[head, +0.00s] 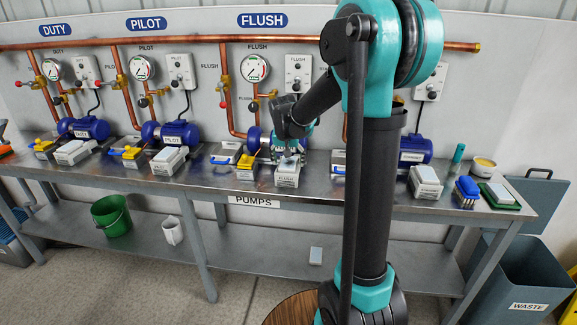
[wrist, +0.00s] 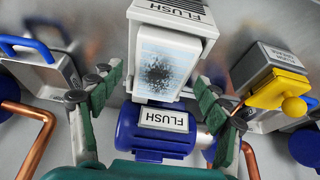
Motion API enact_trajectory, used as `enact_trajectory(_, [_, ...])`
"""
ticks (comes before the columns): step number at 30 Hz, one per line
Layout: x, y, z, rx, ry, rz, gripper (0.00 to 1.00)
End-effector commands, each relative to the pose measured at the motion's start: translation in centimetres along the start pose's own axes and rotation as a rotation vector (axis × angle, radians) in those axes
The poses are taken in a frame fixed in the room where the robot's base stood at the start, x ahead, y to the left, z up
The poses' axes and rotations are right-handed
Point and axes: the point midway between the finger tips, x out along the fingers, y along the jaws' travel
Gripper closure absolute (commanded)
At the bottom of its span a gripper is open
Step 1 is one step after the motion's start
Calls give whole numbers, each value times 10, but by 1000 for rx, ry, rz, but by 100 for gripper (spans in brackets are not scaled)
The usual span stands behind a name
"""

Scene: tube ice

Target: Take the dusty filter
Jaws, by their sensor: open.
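The FLUSH housing (head: 288,181) stands on the metal bench below my gripper (head: 287,153). In the wrist view the white FLUSH housing (wrist: 178,20) holds a pale filter (wrist: 155,75) with a dark grey dust patch in its middle. My gripper (wrist: 158,92) is open, with green-padded fingers on the left and right of the filter. I see no clear contact, and the gap to the filter is hard to judge. In the head view my gripper covers most of the filter. The blue FLUSH pump (wrist: 158,140) lies just beyond it.
Copper pipes (wrist: 38,140) run close by. Pilot (head: 170,161) and duty housings stand left. A WASTE bin (head: 525,280) stands on the floor.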

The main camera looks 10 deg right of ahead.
Motion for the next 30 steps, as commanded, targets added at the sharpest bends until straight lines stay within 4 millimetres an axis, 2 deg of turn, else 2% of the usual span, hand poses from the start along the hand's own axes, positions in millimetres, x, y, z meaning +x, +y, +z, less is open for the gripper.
enact_trajectory(27, [4, 0, 2, 0, 0, 0, 24])
enact_trajectory(30, [4, 0, 2, 0, 0, 0, 37])
